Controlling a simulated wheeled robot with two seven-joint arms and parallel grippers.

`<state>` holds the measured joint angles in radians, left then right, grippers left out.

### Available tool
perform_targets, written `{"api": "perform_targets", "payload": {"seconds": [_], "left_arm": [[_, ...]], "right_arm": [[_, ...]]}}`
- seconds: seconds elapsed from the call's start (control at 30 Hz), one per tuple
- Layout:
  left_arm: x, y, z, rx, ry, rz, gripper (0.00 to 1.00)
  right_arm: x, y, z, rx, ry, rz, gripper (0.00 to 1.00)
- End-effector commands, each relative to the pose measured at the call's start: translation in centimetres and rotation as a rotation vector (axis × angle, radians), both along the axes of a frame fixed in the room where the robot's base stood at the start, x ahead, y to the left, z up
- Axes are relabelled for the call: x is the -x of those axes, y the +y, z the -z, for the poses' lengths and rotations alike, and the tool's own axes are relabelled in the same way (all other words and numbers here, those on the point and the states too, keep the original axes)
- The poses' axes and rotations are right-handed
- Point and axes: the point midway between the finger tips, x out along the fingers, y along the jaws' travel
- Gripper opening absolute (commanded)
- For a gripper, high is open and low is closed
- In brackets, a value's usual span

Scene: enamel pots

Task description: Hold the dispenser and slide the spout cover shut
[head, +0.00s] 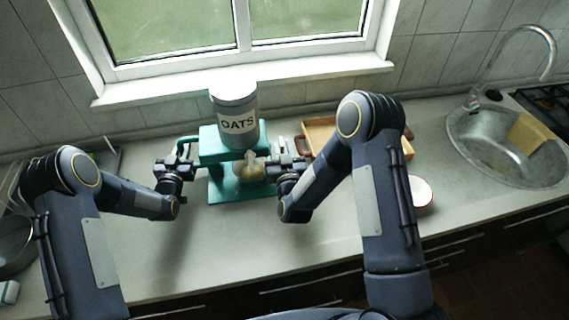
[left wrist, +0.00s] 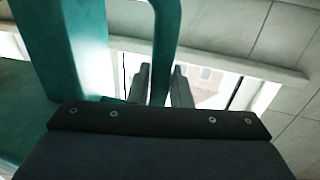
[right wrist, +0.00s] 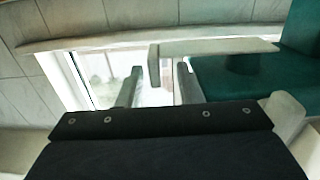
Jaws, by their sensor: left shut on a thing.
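The dispenser is a teal stand (head: 225,190) with a grey canister (head: 238,103) labelled OATS upright on top. My left gripper (head: 186,162) is shut on the teal side handle (left wrist: 166,45), which runs between its fingers in the left wrist view. A pale spout (head: 251,158) shows under the canister, above a cream-coloured rounded thing. My right gripper (head: 277,170) is at the dispenser's right side. In the right wrist view its fingers (right wrist: 160,88) are apart, with the downturned end of a pale bar, seemingly the spout cover (right wrist: 215,47), between them. Contact is not clear.
A wooden tray (head: 322,135) stands behind my right arm. A white red-rimmed bowl (head: 421,190) is to its right. The sink (head: 480,150) with a tap is at the far right. The window (head: 240,40) is behind. The counter in front of the dispenser is clear.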

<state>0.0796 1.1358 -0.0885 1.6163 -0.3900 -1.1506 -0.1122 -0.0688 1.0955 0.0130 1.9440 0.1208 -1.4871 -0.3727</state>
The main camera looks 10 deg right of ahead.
Motion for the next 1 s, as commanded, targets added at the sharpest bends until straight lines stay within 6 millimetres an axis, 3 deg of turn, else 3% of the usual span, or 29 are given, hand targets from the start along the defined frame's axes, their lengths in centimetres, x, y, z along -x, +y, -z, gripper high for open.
{"api": "perform_targets", "payload": {"seconds": [0.2,0.4,0.6,0.93,0.97,1.0], "left_arm": [[0.0,-0.1,0.0,0.0,0.0,0.001,0.0],[0.0,-0.1,0.0,0.0,0.0,0.001,0.0],[0.0,0.0,0.0,0.0,0.0,0.001,0.0],[0.0,0.0,0.0,0.0,0.0,0.001,0.0],[0.0,0.0,0.0,0.0,0.0,0.001,0.21],[0.0,0.0,0.0,0.0,0.0,0.001,0.26]], "right_arm": [[4.9,0.3,0.1,0.002,0.005,-0.002,0.33],[8.1,0.5,0.1,0.0,0.003,-0.003,0.33],[9.3,0.5,0.0,0.0,0.001,-0.001,0.33],[9.4,0.5,0.0,0.0,0.0,0.0,0.33],[9.4,0.5,0.0,0.0,0.0,0.0,0.33],[9.4,0.5,0.0,0.0,0.0,0.0,0.33]]}}
